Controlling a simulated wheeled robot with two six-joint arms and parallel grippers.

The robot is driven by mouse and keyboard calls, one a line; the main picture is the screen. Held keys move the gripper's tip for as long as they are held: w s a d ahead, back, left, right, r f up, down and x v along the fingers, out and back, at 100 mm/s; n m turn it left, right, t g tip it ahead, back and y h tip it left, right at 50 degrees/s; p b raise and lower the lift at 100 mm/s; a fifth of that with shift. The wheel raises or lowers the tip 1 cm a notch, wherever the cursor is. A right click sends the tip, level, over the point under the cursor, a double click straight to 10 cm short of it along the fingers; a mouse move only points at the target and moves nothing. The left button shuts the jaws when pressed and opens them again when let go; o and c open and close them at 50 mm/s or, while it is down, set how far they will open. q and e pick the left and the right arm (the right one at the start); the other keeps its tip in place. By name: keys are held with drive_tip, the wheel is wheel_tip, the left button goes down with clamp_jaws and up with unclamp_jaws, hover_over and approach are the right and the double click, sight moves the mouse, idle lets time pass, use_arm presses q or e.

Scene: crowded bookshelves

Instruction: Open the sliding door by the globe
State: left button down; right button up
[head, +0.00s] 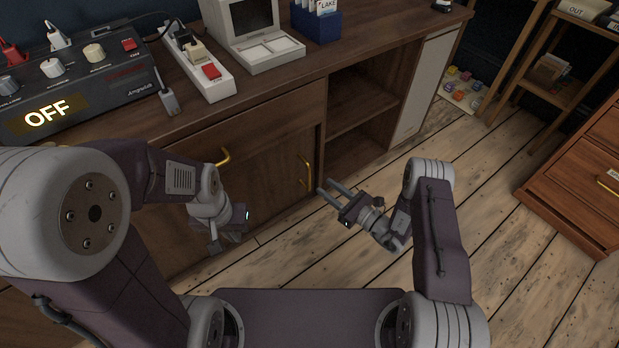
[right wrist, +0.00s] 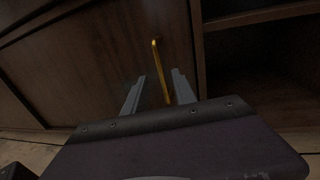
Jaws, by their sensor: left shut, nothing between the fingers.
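A brown wooden cabinet door (head: 275,172) has an upright gold handle (head: 303,170) near its right edge. No globe is in view. My right gripper (head: 326,186) is open in front of the cabinet, its fingers pointing at the handle side of the door. In the right wrist view, the gold handle (right wrist: 158,70) appears between the two open fingers (right wrist: 159,78); whether they touch it I cannot tell. My left gripper (head: 213,246) is shut and empty, low in front of the cabinet to the left. A second gold handle (head: 224,158) shows above it.
To the right of the door are open shelves (head: 360,105), then a white panel (head: 425,85). The cabinet top holds a control box reading OFF (head: 75,90), a power strip (head: 200,65) and an old computer (head: 255,35). The wooden floor (head: 480,200) on the right is clear.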

drive_tip(key=b, duration=0.4)
hover_over(309, 188)
drive_tip(key=shift+w+b, duration=0.3)
drive_tip(key=shift+w, duration=0.05)
clamp_jaws()
drive_tip(key=shift+f, duration=0.1)
idle(0.8)
